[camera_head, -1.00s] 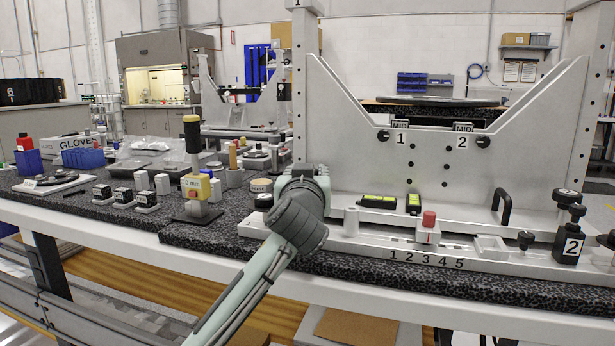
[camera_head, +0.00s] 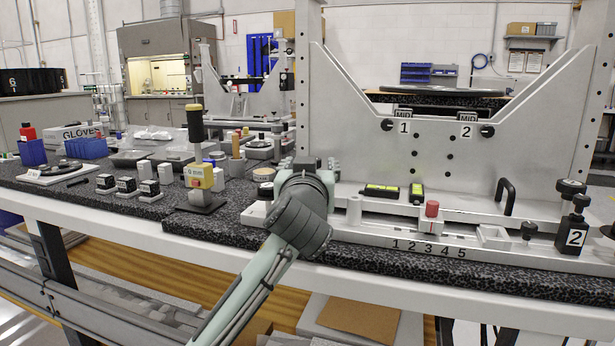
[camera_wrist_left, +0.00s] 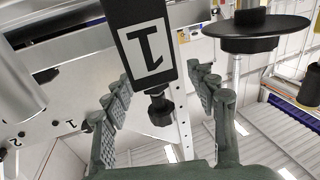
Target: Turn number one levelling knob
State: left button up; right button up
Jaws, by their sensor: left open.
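The number one levelling block (camera_wrist_left: 145,48) is black with a white "1" label, seen upside down in the left wrist view. A small black knob (camera_wrist_left: 158,109) sticks out of its end. My left gripper (camera_wrist_left: 163,110) is open, with its fingers on either side of this knob; I cannot tell whether they touch it. In the head view my left gripper (camera_head: 303,165) is at the left end of the metal mirror fixture (camera_head: 450,165), and my own arm hides the number one block there. The number two block (camera_head: 572,237) stands at the right end. My right gripper is out of view.
A black disc-shaped part (camera_wrist_left: 263,30) is close by at the upper right of the wrist view. A red-topped block (camera_head: 432,210) and two green-windowed levels (camera_head: 381,191) sit on the fixture base.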

pick_arm(q)
jog(key=s, duration=0.9)
jog(key=shift+a, duration=0.25)
